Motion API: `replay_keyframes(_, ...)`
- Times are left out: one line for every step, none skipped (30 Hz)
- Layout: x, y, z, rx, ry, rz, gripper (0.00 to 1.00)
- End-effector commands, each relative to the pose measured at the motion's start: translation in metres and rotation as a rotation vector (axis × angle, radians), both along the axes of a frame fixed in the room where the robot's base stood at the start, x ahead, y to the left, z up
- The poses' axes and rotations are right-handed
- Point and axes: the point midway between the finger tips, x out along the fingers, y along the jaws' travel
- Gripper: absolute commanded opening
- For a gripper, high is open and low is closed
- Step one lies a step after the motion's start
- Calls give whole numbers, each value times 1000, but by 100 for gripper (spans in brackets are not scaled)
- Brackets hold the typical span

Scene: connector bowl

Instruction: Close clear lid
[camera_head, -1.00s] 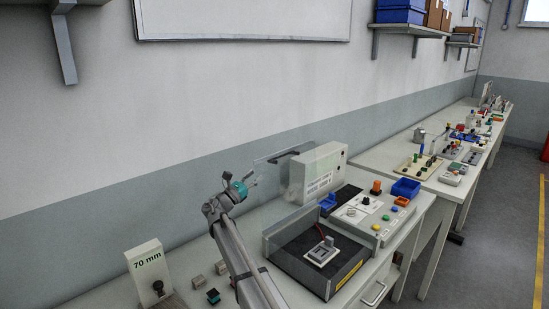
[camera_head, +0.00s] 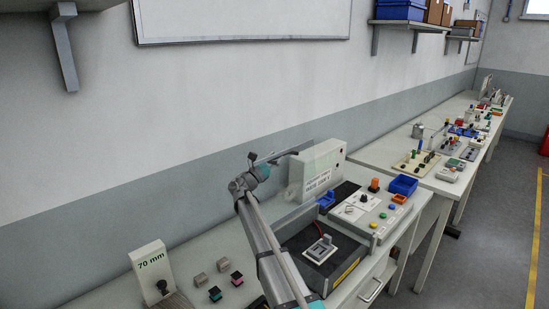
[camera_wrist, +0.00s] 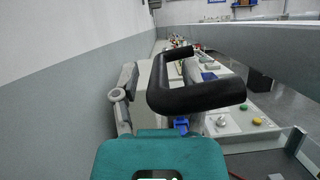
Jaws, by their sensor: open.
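The clear lid (camera_head: 305,147) stands raised at the back of the dark box (camera_head: 337,274); its see-through panel is faint. Its black bar handle (camera_head: 284,154) sticks out near the top. In the wrist view the handle (camera_wrist: 200,96) looms large, crossing in front of the right finger. My gripper (camera_head: 262,158) is at the handle's left end in the head view. In the wrist view my gripper (camera_wrist: 160,68) has its fingers spread apart; I cannot tell whether they touch the handle. A grey part (camera_head: 320,249) sits inside the box. My arm hides the box's left side.
A white cabinet (camera_head: 318,170) stands behind the box. A control panel (camera_head: 363,212) with coloured buttons and a blue bin (camera_head: 403,186) are to the right. The wall is close behind.

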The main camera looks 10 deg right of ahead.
Motion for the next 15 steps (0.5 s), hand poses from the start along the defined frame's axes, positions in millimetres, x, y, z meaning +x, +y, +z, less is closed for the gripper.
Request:
replay_keyframes(0, 0, 0, 0, 0, 0, 57)
replay_keyframes(0, 0, 0, 0, 0, 1, 57)
replay_keyframes(0, 0, 0, 0, 0, 1, 57)
replay_keyframes(0, 0, 0, 0, 0, 1, 57)
replay_keyframes(0, 0, 0, 0, 0, 1, 57)
replay_keyframes(0, 0, 0, 0, 0, 1, 57)
replay_keyframes(0, 0, 0, 0, 0, 1, 57)
replay_keyframes(0, 0, 0, 0, 0, 1, 57)
replay_keyframes(0, 0, 0, 0, 0, 1, 49)
replay_keyframes(0, 0, 0, 0, 0, 1, 44)
replay_keyframes(0, 1, 0, 0, 0, 1, 38)
replay_keyframes(0, 1, 0, 0, 0, 1, 31)
replay_keyframes(0, 1, 0, 0, 0, 1, 25)
replay_keyframes(0, 1, 0, 0, 0, 1, 20)
replay_keyframes(0, 1, 0, 0, 0, 1, 12)
